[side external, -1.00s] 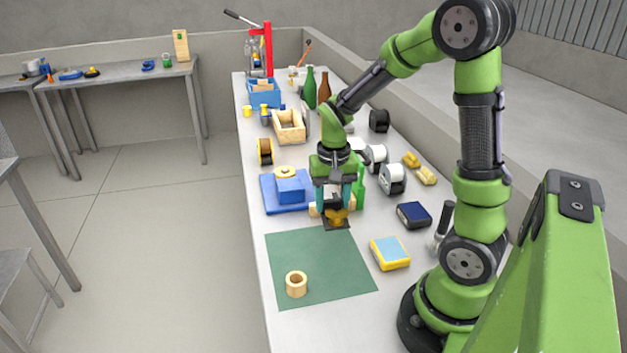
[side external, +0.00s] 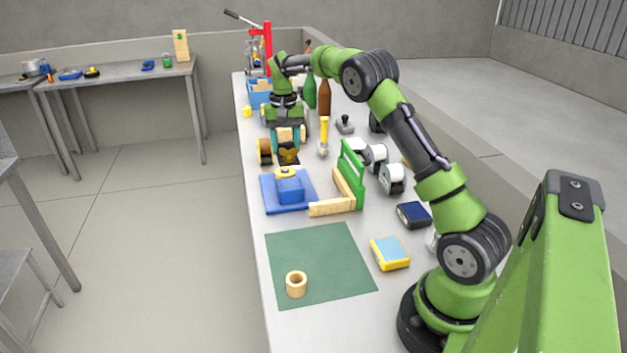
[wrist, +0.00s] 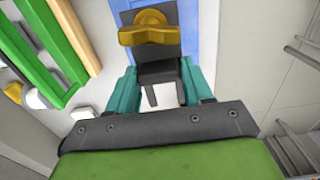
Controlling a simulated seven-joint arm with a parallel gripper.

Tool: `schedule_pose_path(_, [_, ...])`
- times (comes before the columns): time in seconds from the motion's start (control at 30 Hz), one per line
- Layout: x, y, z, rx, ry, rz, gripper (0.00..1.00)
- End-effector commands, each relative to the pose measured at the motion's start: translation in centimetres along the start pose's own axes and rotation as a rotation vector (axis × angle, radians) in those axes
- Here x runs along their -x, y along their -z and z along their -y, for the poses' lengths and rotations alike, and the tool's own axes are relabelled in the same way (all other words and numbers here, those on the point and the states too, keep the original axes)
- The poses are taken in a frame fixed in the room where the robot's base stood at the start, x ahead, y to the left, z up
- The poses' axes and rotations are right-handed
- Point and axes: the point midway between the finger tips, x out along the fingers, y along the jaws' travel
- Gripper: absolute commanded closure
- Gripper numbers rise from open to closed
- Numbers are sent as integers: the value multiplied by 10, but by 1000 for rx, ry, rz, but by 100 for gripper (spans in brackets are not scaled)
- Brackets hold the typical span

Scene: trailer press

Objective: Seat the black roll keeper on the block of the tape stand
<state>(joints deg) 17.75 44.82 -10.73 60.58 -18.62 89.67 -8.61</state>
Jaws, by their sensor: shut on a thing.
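The black roll keeper (wrist: 165,75) is a forked plate with two prongs and a mustard knob (wrist: 148,28). My gripper (wrist: 162,88) is shut on it. In the side view my gripper (side external: 288,143) holds the keeper (side external: 289,161) just beyond the tape stand. The keeper is apart from the block in the side view. Its exact height over the table is hard to tell. A blue surface (wrist: 205,25) lies behind the knob in the wrist view.
A green upright piece (side external: 351,173) with wooden bars (side external: 331,208) stands right of the stand. White rolls (side external: 392,178) are at the right. The green mat (side external: 325,250) holds one tan roll (side external: 296,284).

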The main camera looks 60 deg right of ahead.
Motion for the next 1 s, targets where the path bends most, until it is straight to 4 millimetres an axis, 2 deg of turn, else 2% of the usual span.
schedule_pose_path(0.47, [-5,-1,0,6,0,1,81])
schedule_pose_path(1.0, [-47,-1,-1,6,0,1,81])
